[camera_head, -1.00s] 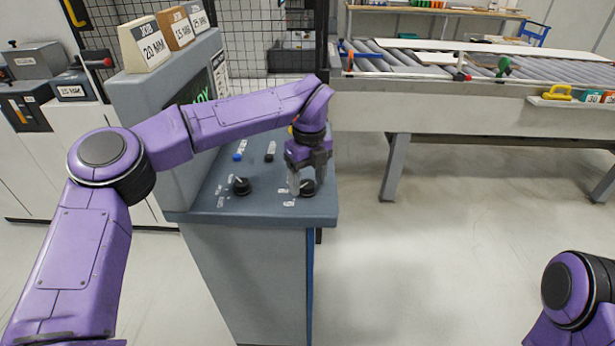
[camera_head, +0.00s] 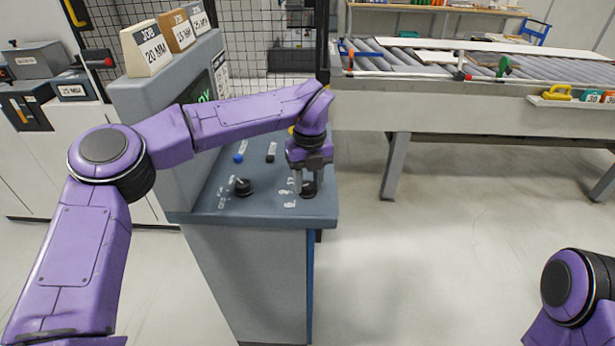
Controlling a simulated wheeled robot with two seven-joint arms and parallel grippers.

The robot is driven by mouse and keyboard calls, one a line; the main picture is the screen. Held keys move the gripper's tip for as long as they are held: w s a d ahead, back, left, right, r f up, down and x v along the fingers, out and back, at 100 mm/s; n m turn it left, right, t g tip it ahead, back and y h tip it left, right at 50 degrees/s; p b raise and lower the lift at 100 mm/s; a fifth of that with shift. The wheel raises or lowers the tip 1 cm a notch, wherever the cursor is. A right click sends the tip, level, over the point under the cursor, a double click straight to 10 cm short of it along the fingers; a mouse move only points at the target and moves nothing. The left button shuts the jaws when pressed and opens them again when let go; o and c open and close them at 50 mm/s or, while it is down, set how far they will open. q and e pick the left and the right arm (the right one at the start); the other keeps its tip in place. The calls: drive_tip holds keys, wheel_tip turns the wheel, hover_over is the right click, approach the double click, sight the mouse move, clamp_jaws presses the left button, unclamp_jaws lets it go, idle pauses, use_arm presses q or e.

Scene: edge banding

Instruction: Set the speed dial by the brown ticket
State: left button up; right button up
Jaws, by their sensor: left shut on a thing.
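My left gripper (camera_head: 306,188) points down over the right part of the console panel (camera_head: 265,207). It is shut on the black dial (camera_head: 308,189) at the panel's right, which its fingers partly cover. Small white scale marks show beside this dial, too small to read. A second black dial (camera_head: 243,187) sits free to the left. My right gripper is out of view; only part of my right arm shows.
A blue button (camera_head: 238,158) and a black switch (camera_head: 270,157) sit behind the dials. A roller conveyor (camera_head: 440,60) stands back right. The floor before it is clear.

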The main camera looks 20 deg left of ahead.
use_arm(q)
drive_tip(key=m+p, duration=0.1)
drive_tip(key=m, duration=0.2)
drive_tip(key=shift+r+m+p, duration=0.15)
drive_tip(key=shift+m+p, duration=0.15)
drive_tip(key=shift+m, duration=0.1)
drive_tip(key=m+p, duration=0.2)
drive_tip(key=m, duration=0.1)
drive_tip(key=shift+m, duration=0.3)
drive_tip(key=m+p, duration=0.2)
drive_tip(key=m, duration=0.2)
drive_tip(key=shift+m+p, duration=0.95)
drive_tip(key=shift+m, duration=0.75)
drive_tip(key=o, duration=1.1)
drive_tip(key=shift+c, duration=0.2)
